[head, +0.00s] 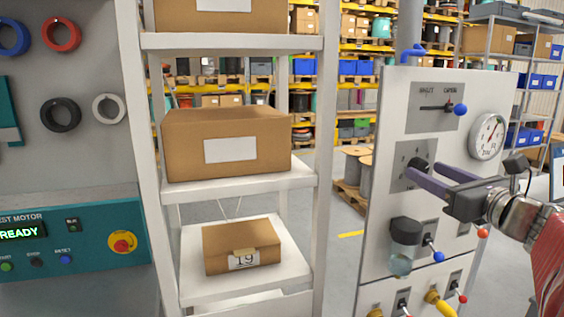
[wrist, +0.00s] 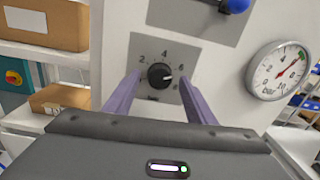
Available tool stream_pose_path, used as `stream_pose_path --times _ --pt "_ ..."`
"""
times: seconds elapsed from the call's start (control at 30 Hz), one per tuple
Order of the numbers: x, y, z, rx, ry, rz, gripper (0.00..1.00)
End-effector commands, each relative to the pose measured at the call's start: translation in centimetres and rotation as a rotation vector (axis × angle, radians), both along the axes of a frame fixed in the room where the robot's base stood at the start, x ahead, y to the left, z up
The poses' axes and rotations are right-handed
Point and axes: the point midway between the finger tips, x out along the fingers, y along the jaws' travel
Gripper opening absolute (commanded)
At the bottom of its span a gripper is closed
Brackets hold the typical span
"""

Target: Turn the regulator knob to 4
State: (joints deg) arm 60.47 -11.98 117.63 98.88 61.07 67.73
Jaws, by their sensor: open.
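The regulator knob (wrist: 158,75) is a round black knob on a grey plate (wrist: 140,50) marked 2, 4, 6 and 8. Its white pointer mark faces right, seemingly between 6 and 8. The 4 is straight above it. My gripper (wrist: 160,84) is open, its purple fingers on either side of the knob in the wrist view. I cannot tell whether they touch it. In the head view my gripper (head: 420,170) reaches left to the panel, and its fingers partly hide the knob.
A round gauge (head: 487,137) with a red needle is on the panel (head: 395,120), right of the knob. A blue-ended lever (head: 459,110) is above. A dark-topped clear bowl (head: 404,232) and several small levers are below. A shelf (head: 185,185) with cardboard boxes stands left.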

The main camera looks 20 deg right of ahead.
Motion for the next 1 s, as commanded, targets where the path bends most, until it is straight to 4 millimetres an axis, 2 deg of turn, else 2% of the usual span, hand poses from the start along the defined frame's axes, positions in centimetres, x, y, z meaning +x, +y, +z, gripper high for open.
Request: stream_pose_path --times 0.2,0.47,1.0 --pt "1.16 0.02 0.01 0.001 0.000 0.000 0.50" --pt "1.17 -0.02 0.01 0.001 0.000 -0.001 0.50" --pt "1.14 -0.02 0.02 0.000 0.000 -0.001 0.12"
